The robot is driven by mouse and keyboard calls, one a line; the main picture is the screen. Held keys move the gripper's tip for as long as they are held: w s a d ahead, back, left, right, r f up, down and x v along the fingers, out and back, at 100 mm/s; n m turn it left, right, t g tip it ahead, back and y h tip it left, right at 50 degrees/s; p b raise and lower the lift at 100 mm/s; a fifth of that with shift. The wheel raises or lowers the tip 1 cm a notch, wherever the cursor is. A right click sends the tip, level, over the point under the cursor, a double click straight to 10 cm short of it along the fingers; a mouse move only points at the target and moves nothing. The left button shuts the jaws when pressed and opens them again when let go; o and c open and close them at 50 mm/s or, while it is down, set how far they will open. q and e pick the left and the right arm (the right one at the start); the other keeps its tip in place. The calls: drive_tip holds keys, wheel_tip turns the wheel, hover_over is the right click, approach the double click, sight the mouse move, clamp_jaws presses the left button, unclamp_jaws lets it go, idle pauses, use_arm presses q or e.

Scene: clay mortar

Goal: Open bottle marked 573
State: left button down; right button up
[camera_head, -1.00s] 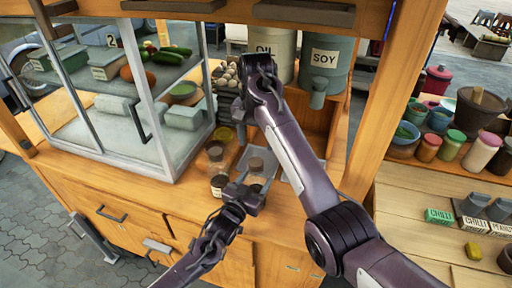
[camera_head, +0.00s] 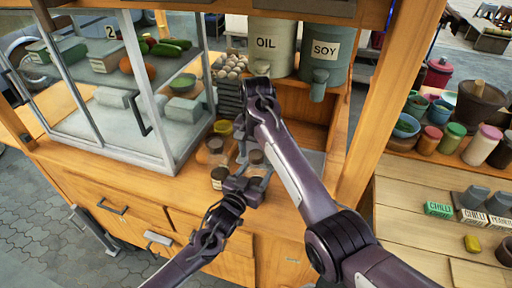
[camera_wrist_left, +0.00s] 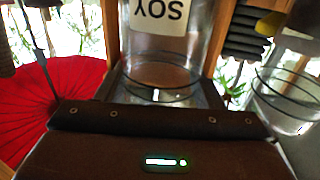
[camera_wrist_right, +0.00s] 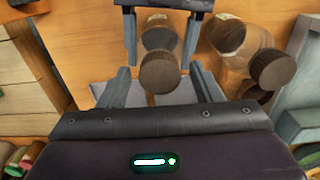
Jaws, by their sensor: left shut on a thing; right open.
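My left gripper (camera_head: 243,186) is shut on a bottle with a brown round lid (camera_head: 256,158), held upright above the counter. In the right wrist view the lid (camera_wrist_right: 160,72) faces the camera, with the left fingers beside the bottle's body. My right gripper (camera_wrist_right: 163,88) is open and points down over the lid, which shows between its fingertips but looks apart from them. In the head view the right gripper is partly hidden behind its arm. No number 573 is readable on the bottle. The left wrist view shows clear glass (camera_wrist_left: 165,75) ahead of the jaws.
Other lidded jars stand close to the left: one brown-lidded (camera_head: 215,147), one labelled (camera_head: 218,178), one yellow-lidded (camera_head: 223,127). The OIL (camera_head: 268,42) and SOY (camera_head: 323,52) containers stand behind. A glass display case (camera_head: 130,100) bounds the left, a wooden post (camera_head: 385,95) the right.

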drive_tip(key=c, duration=1)
drive_tip(key=o, duration=1.1)
drive_tip(key=shift+c, duration=0.2)
drive_tip(key=shift+r, duration=0.1)
wheel_tip(320, 180, up, 8)
drive_tip(key=shift+f, duration=0.15)
drive_tip(key=shift+c, duration=0.3)
drive_tip(key=shift+f, duration=3.95)
